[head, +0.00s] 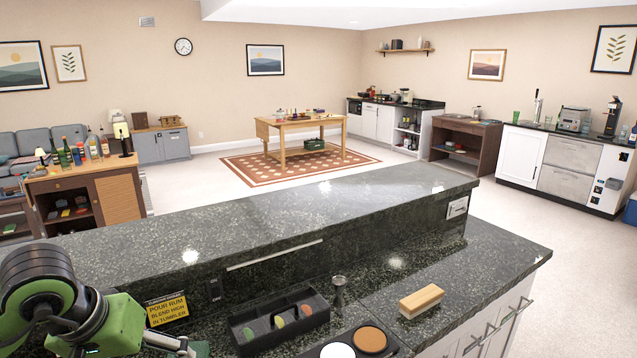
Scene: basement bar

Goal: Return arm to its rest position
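My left arm, green and black, comes in at the lower left and bends over the near side of the dark granite bar counter (290,220). What looks like part of my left gripper (185,346) shows at the bottom edge, cut off by the frame. Its fingers are not clear, so I cannot tell whether it is open or holds anything. My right arm and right gripper are not in this view.
On the lower counter are a yellow sign (167,309), a black caddy (278,320) with coloured pieces, a metal jigger (339,293), a wooden block (421,301) and a dark tray (324,341) with round insets. The raised ledge is clear.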

